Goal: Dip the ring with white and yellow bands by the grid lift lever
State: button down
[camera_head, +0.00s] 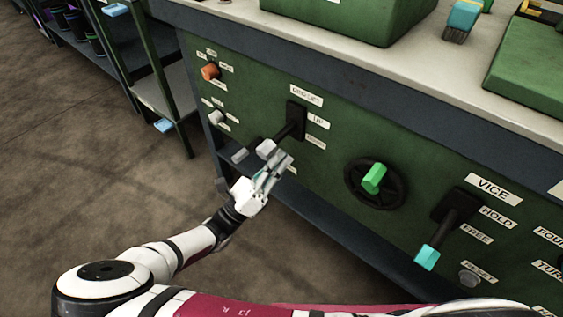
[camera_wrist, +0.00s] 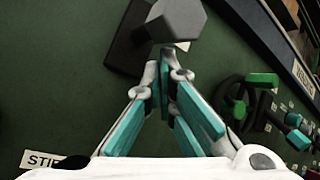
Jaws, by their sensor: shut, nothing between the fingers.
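The grid lift lever (camera_head: 290,131) sits on the green panel under a label that seems to read "GRID LIFT". Its dark arm slants down and left to a pale grey knob (camera_head: 266,149). In the wrist view the grey faceted knob (camera_wrist: 176,20) is large, just beyond my fingertips. My gripper (camera_head: 284,160) is shut and empty, with its fingertips (camera_wrist: 165,58) just below and beside the knob. I cannot tell whether they touch it. No ring with white and yellow bands can be made out in either view.
Another grey knob (camera_head: 240,156) is close left of the lever. To the right are a black handwheel (camera_head: 391,189) with a green handle and the vice lever (camera_head: 458,215) with a turquoise knob. The worktop (camera_head: 300,30) overhangs above. Open floor (camera_head: 90,170) lies left.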

jog(key=shift+s+a+r+n+y+p, duration=0.25)
jog(key=shift+r+y+p, duration=0.4)
jog(key=shift+p, duration=1)
jog(key=r+g+y+p, duration=0.1)
jog(key=p, duration=0.1)
jog(key=r+y+p, duration=0.1)
jog(key=p, duration=0.2)
jog(key=shift+s+a+n+g, duration=0.2)
jog(key=shift+s+n+g, duration=0.1)
jog(key=shift+n+g, duration=0.1)
jog(key=r+y+p, duration=0.1)
jog(key=p, duration=0.2)
jog(key=r+g+y+p, duration=0.1)
jog(key=p, duration=0.2)
jog(key=shift+s+a+n, duration=0.15)
jog(key=shift+s+n, duration=0.05)
jog(key=shift+n, duration=0.05)
jog(key=shift+r+g+y+p, duration=0.25)
jog(key=shift+g+y+p, duration=0.35)
jog(key=shift+p, duration=0.3)
jog(key=shift+d+f, duration=0.25)
jog(key=shift+f, duration=0.05)
send_near(274, 150)
jog(key=d+f, duration=0.1)
jog(key=s+d+f, duration=0.1)
jog(key=shift+f, duration=0.4)
